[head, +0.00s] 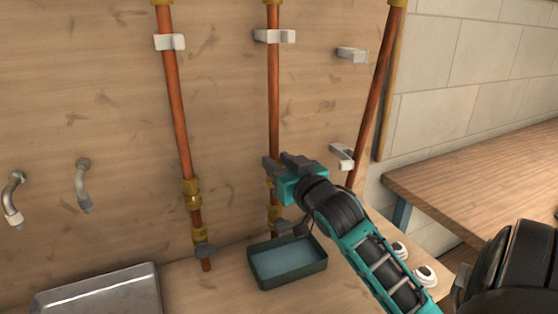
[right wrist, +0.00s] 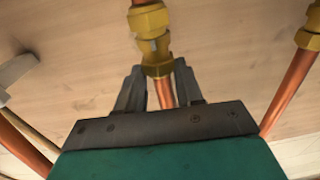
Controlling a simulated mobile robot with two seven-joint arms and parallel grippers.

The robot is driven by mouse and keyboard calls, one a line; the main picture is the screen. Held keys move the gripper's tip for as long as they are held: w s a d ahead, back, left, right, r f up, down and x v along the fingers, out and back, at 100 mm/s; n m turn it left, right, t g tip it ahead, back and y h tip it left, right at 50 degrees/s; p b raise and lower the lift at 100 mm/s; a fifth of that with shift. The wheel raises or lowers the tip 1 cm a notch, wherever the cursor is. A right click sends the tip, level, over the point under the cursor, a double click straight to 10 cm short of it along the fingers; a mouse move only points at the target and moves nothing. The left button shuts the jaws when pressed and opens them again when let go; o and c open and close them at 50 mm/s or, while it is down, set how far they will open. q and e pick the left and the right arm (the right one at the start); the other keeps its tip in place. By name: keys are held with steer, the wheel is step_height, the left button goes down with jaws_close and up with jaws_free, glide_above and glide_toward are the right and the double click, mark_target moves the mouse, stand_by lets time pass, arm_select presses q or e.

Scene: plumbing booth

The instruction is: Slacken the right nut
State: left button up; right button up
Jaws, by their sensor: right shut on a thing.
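Several copper pipes run down the wooden wall. The middle pipe (head: 273,90) carries brass fittings, partly hidden by my right gripper (head: 283,167) in the head view. In the right wrist view, the fingers of my right gripper (right wrist: 158,72) are on either side of a brass nut (right wrist: 157,66), shut on it. A copper pipe (right wrist: 164,94) runs on between the fingers. A larger brass fitting (right wrist: 147,17) adjoins that nut. The left pipe (head: 177,110) has its own brass fitting (head: 192,194), apart from my gripper. My left gripper is not in view.
A green tray (head: 317,268) with a bluish inside stands below the middle pipe. A tilted right pipe (head: 374,105) and white wall clips (head: 341,156) are close to my arm. A metal basin (head: 60,300) is at lower left, a wooden bench (head: 480,175) at right.

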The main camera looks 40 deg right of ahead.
steer(key=o, duration=1)
steer(key=shift+o, duration=0.2)
steer(key=shift+s, duration=0.1)
steer(key=p+v, duration=0.3)
steer(key=v, duration=0.9)
steer(key=shift+s, duration=0.35)
steer(key=shift+a, duration=0.15)
